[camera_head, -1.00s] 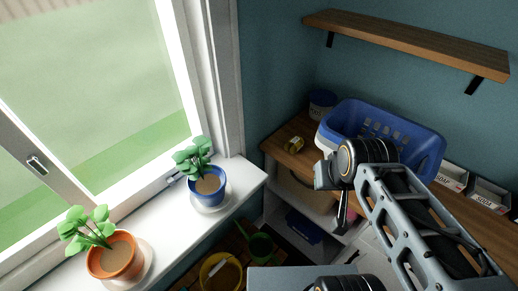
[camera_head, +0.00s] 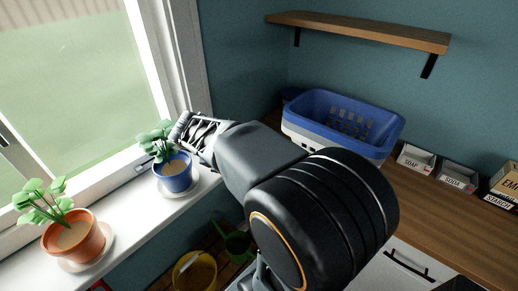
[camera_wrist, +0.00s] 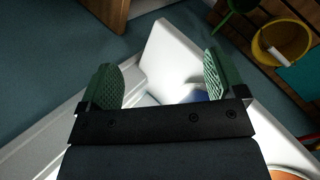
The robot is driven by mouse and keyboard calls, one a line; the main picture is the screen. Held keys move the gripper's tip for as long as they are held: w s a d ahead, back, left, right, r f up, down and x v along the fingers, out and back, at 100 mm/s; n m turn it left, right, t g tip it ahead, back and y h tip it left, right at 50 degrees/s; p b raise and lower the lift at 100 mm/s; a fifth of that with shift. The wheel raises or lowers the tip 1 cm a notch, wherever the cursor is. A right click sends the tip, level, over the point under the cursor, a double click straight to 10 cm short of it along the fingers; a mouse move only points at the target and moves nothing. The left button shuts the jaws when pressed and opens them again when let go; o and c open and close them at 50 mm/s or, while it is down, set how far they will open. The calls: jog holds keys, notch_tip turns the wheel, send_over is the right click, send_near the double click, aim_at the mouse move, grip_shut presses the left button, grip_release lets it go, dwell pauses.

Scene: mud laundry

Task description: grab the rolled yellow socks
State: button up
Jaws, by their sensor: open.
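The rolled yellow socks do not show in either view now; my arm covers part of the wooden counter's left end in the head view. My gripper (camera_head: 188,130) is over the windowsill, close to the plant in the blue pot (camera_head: 173,175). In the wrist view my gripper (camera_wrist: 160,80) has its two green ridged fingers spread apart. Nothing is held between them. A sliver of the blue pot (camera_wrist: 196,97) shows below, partly hidden by the gripper body.
A blue laundry basket (camera_head: 345,115) stands on the wooden counter (camera_head: 425,205), near a soap box (camera_head: 415,158). An orange potted plant (camera_head: 75,238) is on the white windowsill (camera_head: 130,215). A yellow bucket (camera_head: 194,272) and green watering can (camera_head: 237,244) stand low down. A shelf (camera_head: 360,30) hangs above.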

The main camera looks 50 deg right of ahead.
jog(key=w+d+f+n+h+b, duration=0.2)
jog(key=w+d+f+n, duration=0.1)
jog(key=d, duration=0.4)
jog(key=w+d+f+n+h+b, duration=0.2)
jog(key=w+d+f+n, duration=0.2)
jog(key=d+f, duration=0.2)
jog(key=w+d+f+n+g+h+b, duration=0.1)
jog(key=w+d+f+n+h+b, duration=0.1)
jog(key=d, duration=0.7)
jog(key=shift+w+d+f+n+h+b, duration=0.25)
jog(key=shift+w+f+n, duration=0.15)
jog(key=shift+f+n, duration=0.2)
jog(key=shift+w+d+f+n+h+b, duration=0.15)
jog(key=shift+w+f+n+h, duration=0.1)
jog(key=shift+w+f+n, duration=0.25)
jog(key=shift+s+p+x, duration=0.1)
jog(key=shift+p+x, duration=0.1)
jog(key=shift+x, duration=1.3)
jog(key=shift+s+p+x, duration=0.15)
jog(key=shift+x, duration=1.35)
jog(key=shift+a+f, duration=0.1)
jog(key=shift+f, duration=0.1)
jog(key=c, duration=1)
jog(key=shift+r, duration=0.1)
